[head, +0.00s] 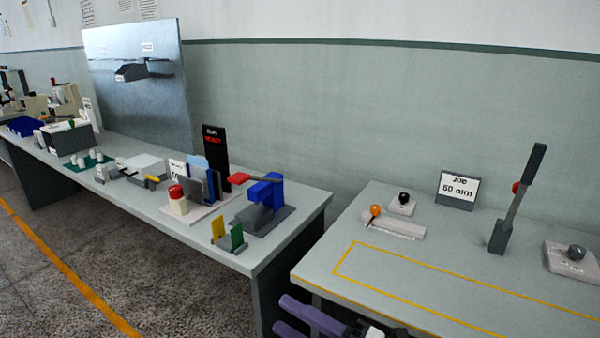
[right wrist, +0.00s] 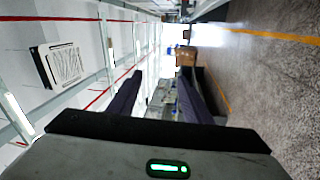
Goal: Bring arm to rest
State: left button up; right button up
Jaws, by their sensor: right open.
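My right gripper (head: 378,331) shows at the bottom edge of the head view, low in front of the near edge of the right table (head: 400,262). My left gripper is not in view.
The right table carries a "50 mm" sign (head: 457,190), an upright lever (head: 512,205), an orange-knobbed part (head: 376,211) and a yellow outlined area, bare where it shows. A longer bench (head: 165,207) at left holds a blue device (head: 265,192) and several fixtures. Speckled floor lies in front.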

jog(key=s+d+f+m+t+h, duration=0.25)
jog(key=d+f+m+h, duration=0.35)
jog(key=f+m, duration=0.3)
jog(key=s+d+f+m+t+h, duration=0.1)
jog(key=s+d+f+m+h, duration=0.3)
jog(key=d+f+m+h, duration=0.5)
jog(key=s+d+f+m+g, duration=0.1)
jog(key=s+f+m+g, duration=0.1)
jog(key=s+f+m, duration=0.2)
jog(key=s+d+f+m+g, duration=0.2)
jog(key=s+f+m+g, duration=0.1)
jog(key=s, duration=0.7)
notch_tip(320, 180, down, 2)
jog(key=shift+s+f+m, duration=0.1)
jog(key=shift+s+m, duration=0.2)
jog(key=shift+m, duration=0.5)
